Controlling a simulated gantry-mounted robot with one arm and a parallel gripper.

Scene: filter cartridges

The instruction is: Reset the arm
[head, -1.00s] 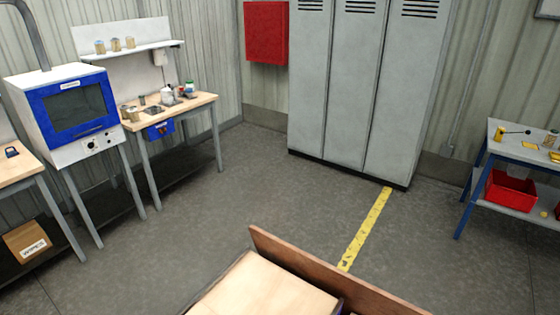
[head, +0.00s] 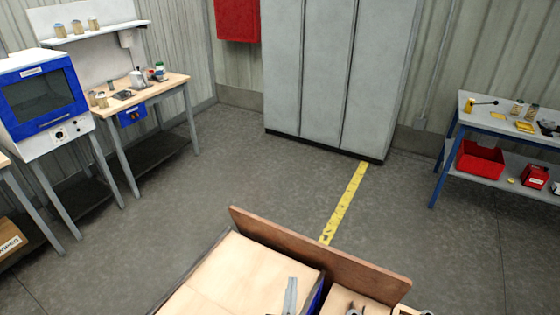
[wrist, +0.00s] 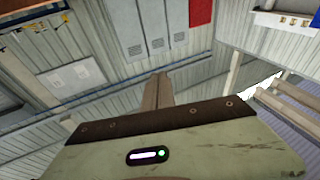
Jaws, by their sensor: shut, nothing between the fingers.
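My gripper (wrist: 158,84) shows in the wrist view. Its two fingers stand together above the dark edge of the pale green housing, with nothing visible between them. The housing carries a small lit indicator. The fingers point towards the corrugated wall and touch nothing that I can see. I cannot make out my gripper for sure in the head view.
In the head view a wooden bench top with a raised brown board (head: 320,255) is at the bottom. A blue-fronted cabinet (head: 45,95) and side bench (head: 150,92) stand left, grey lockers (head: 325,80) behind, a table with a red bin (head: 480,160) right. The floor between is clear.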

